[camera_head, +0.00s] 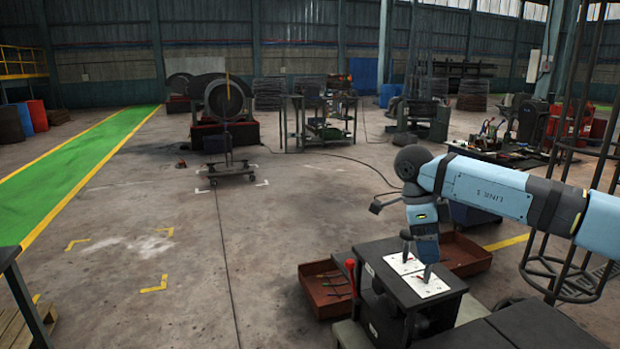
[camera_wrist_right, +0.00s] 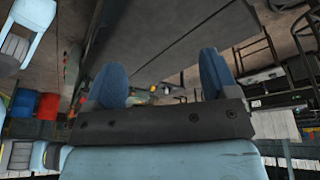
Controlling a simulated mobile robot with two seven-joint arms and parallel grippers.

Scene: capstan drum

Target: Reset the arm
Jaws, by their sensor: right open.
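My right arm (camera_head: 480,188) comes in from the right in the head view, blue with a dark elbow, and its forearm bends downward. My right gripper (camera_head: 417,260) points down in front of or over a dark bench top (camera_head: 372,262) with two white plates, a rear one (camera_head: 396,264) and a front one (camera_head: 424,289). I cannot tell whether the fingertips touch the plates. In the right wrist view the two blue fingers of the gripper (camera_wrist_right: 162,82) stand wide apart with nothing held between them. My left gripper is not in view.
A red tray (camera_head: 322,303) and another red tray (camera_head: 470,258) flank the dark bench. A red-knobbed lever (camera_head: 350,264) rises at its left side. A tall wire cage (camera_head: 575,265) stands at the right. The concrete floor on the left (camera_head: 190,270) is mostly clear.

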